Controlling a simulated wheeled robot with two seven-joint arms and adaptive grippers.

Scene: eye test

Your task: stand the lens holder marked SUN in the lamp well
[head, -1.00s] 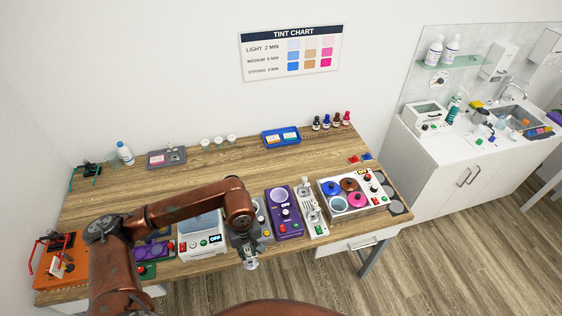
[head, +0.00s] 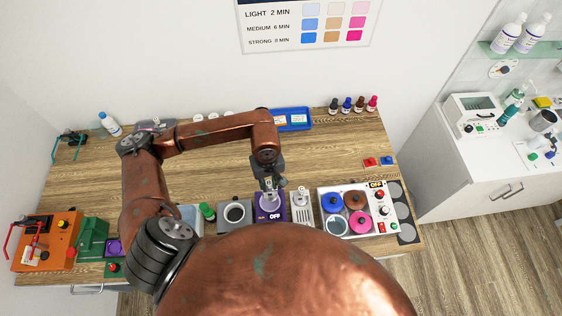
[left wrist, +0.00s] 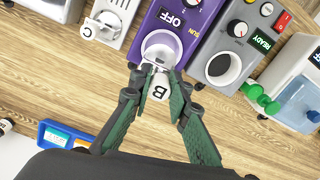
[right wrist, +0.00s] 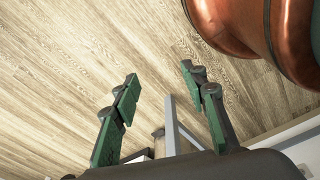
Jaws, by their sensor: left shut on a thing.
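My left gripper (head: 269,184) is shut on a small pale lens holder; in the left wrist view the gripper (left wrist: 158,78) holds this holder (left wrist: 159,91), whose cap reads B. I see no SUN mark on it. The purple lamp unit (head: 281,204) is under the gripper. In the left wrist view the unit (left wrist: 186,40) reads SUN and OFF, and its round pale well (left wrist: 160,40) lies right at the holder. I cannot tell whether the holder is inside it. A holder marked C (left wrist: 88,31) stands in a white rack (left wrist: 112,28). My right gripper (right wrist: 158,77) is open and empty.
A grey unit reading READY (left wrist: 237,38) has a round dark opening. A green knobbed piece (head: 207,212) lies beside it. The white unit with colored pots (head: 377,222) is right of the rack (head: 302,214). A blue tray (head: 292,127) lies behind. The middle table is mostly clear.

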